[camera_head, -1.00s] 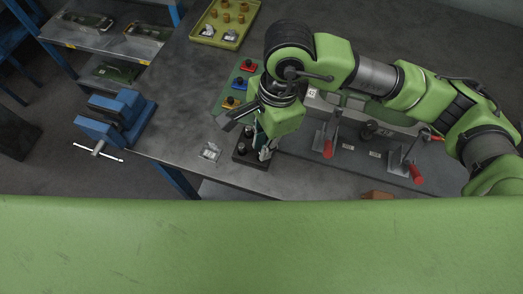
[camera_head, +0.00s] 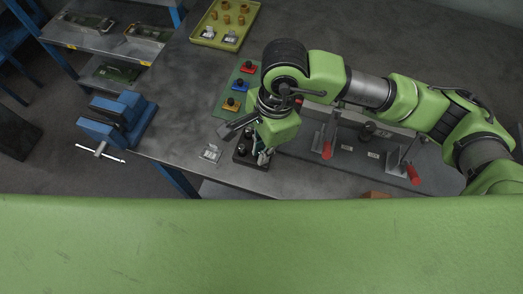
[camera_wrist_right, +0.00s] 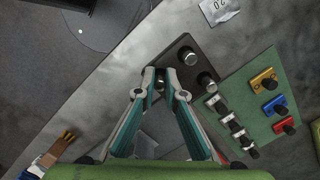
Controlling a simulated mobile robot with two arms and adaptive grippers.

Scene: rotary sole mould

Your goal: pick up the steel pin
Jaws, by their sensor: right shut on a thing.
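A small black block (camera_wrist_right: 181,43) holds steel pins with dark tops. It also shows in the head view (camera_head: 251,163) near the front edge of the bench. Two pins, one (camera_wrist_right: 189,57) and another (camera_wrist_right: 207,82), stand in the block beside my right gripper. My right gripper (camera_wrist_right: 165,75) points down at the block's near corner, its fingertips close together on a steel pin, which the fingers mostly hide. In the head view my right gripper (camera_head: 262,155) is at the block's right side. I cannot tell whether the held pin is clear of the block. My left gripper is not in view.
A green board (camera_wrist_right: 258,117) with yellow, blue and red parts lies beside the block. A small metal plate (camera_head: 210,153) lies left of it. Red-handled clamps (camera_head: 327,148) stand to the right. A blue vise (camera_head: 118,118) is at the bench's left edge.

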